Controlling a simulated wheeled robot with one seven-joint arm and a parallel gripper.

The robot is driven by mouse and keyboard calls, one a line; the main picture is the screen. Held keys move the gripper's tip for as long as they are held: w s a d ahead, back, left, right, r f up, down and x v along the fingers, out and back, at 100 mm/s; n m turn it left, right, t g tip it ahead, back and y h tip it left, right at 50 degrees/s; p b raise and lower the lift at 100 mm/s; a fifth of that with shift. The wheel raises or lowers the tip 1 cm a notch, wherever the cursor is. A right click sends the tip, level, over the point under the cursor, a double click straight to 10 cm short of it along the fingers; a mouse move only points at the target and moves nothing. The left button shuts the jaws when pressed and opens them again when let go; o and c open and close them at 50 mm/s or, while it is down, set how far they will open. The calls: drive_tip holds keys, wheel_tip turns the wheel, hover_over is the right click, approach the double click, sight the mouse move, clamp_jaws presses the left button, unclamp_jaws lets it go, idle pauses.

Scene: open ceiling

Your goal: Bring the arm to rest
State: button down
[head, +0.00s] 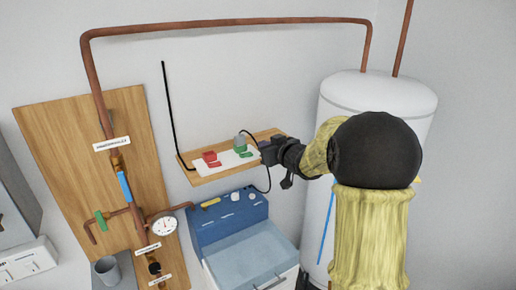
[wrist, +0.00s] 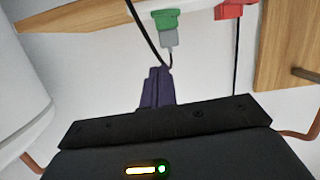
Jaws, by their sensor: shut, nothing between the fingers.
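My arm reaches from the right in the head view. My gripper (head: 268,152) is at the right end of a small wooden wall shelf (head: 205,180), close to it; I cannot tell whether it touches. In the wrist view my gripper's dark purple fingers (wrist: 155,88) are together with nothing between them. Beyond them hang the shelf's wooden edge (wrist: 85,16), a green piece (wrist: 165,19) with a grey plug (wrist: 169,38), and a red piece (wrist: 235,9).
The shelf carries a red block (head: 209,156), a green block (head: 240,148) and a grey plug (head: 239,140) with a black cable. A white tank (head: 345,90) is right, a wooden board with pipes (head: 60,140) left.

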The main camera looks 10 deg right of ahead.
drive_tip(key=shift+v, duration=1.2)
drive_tip(key=shift+f, duration=0.1)
drive_tip(key=s+a+f+m+g+h+b, duration=0.1)
drive_tip(key=s+f+g, duration=0.3)
drive_tip(key=s+f, duration=0.3)
drive_tip(key=s+a+f+m+g+h+b, duration=0.1)
drive_tip(key=s+f+g, duration=0.3)
drive_tip(key=s, duration=0.9)
drive_tip(key=s+a+f+m+g+h+b, duration=0.1)
drive_tip(key=s+a+f+m+g+h, duration=0.1)
drive_tip(key=s+f, duration=0.8)
drive_tip(key=shift+a+g+h+b, duration=0.15)
drive_tip(key=shift+g+h+b, duration=0.2)
drive_tip(key=shift+g, duration=0.55)
drive_tip(key=shift+s+f, duration=0.1)
